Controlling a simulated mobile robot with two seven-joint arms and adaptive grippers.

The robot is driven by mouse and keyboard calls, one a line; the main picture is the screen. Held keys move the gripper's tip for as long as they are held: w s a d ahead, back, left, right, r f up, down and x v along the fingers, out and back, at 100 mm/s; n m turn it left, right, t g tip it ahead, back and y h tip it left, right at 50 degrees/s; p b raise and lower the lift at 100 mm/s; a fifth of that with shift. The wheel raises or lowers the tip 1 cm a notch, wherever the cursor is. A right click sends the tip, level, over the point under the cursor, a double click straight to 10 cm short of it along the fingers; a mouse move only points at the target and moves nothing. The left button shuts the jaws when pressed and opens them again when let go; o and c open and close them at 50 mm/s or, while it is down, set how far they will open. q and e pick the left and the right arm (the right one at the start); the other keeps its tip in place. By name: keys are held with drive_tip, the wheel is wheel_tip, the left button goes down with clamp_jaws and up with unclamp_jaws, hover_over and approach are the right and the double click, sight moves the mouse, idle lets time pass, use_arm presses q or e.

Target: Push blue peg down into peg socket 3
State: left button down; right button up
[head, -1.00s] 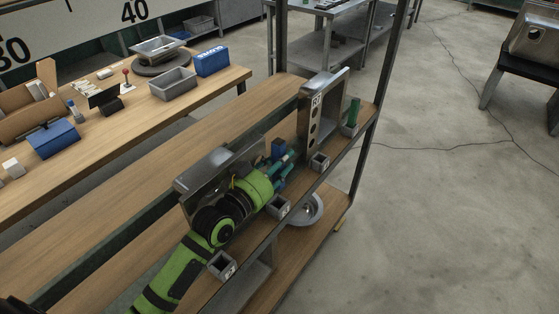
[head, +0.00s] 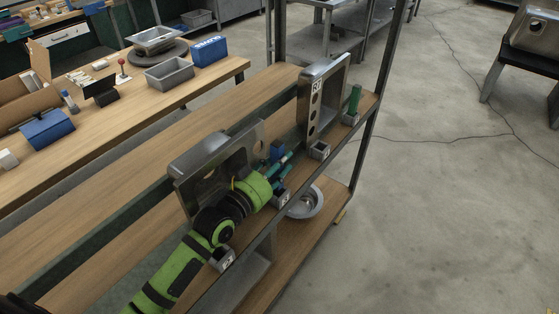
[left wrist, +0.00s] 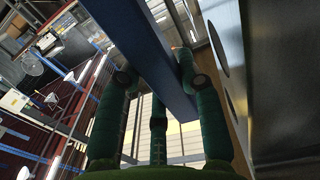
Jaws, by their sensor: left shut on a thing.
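The blue peg (head: 277,150) is held in my left gripper (head: 284,170), whose teal fingers are closed around it. In the left wrist view the peg (left wrist: 150,62) is a long blue bar between the fingers of the gripper (left wrist: 155,85). In the head view the peg's top shows above the fingers, and its lower end is hidden. A grey square socket (head: 279,197) is just below and in front of the gripper, partly covered. I cannot read its number or tell whether the peg is inside it. My right gripper is not in view.
A green peg (head: 354,99) stands in the far socket (head: 350,119). An empty-looking socket (head: 320,150) lies between, and another (head: 222,259) is by my forearm. A metal bowl (head: 304,202) is on the lower shelf.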

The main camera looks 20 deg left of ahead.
use_arm(q)
drive_tip(key=shift+f, duration=0.3)
drive_tip(key=shift+r, duration=0.1)
idle(0.4)
idle(0.5)
drive_tip(key=shift+p, duration=0.55)
idle(0.4)
drive_tip(key=shift+f+b, duration=0.8)
drive_tip(key=shift+f, duration=0.25)
drive_tip(key=shift+r, duration=0.1)
drive_tip(key=shift+r+p, duration=0.5)
drive_tip(key=shift+p, duration=0.25)
idle(0.3)
drive_tip(key=shift+p, duration=0.5)
idle(1.1)
